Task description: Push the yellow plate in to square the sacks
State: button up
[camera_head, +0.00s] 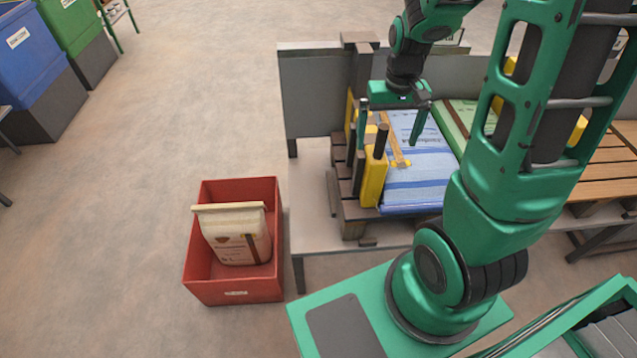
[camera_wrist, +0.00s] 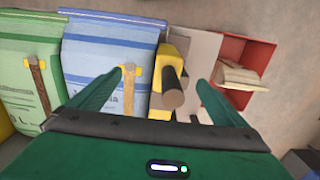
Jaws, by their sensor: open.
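The yellow plate (camera_head: 374,182) stands upright at the left end of the sack row, with dark posts by it. In the wrist view the yellow plate (camera_wrist: 157,103) shows with a dark, round-ended handle (camera_wrist: 173,97) in front of it. A blue-and-white sack (camera_head: 418,178) lies right of the plate, and a green sack (camera_head: 458,113) lies beyond it. My gripper (camera_head: 392,122) is open and empty above the plate and blue sack. In the wrist view the handle lies between the spread fingers of my gripper (camera_wrist: 164,82); I cannot tell whether they touch it.
A red crate (camera_head: 192,262) with a pale sack (camera_head: 236,238) stands on the floor to the left. A grey panel (camera_head: 309,95) rises behind the plate. Blue (camera_head: 35,55) and green (camera_head: 72,22) bins stand at the far left. The floor between bins and crate is clear.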

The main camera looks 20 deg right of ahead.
jog(key=shift+w+a, duration=0.15)
jog(key=shift+a, duration=0.35)
jog(key=shift+r, duration=4.5)
jog(key=s+d+r+m, duration=0.1)
jog(key=s+d+m, duration=0.1)
jog(key=s, duration=1.7)
jog(key=shift+r+m, duration=0.4)
jog(key=shift+s, duration=0.1)
jog(key=shift+w+f, duration=0.25)
jog(key=shift+w, duration=0.4)
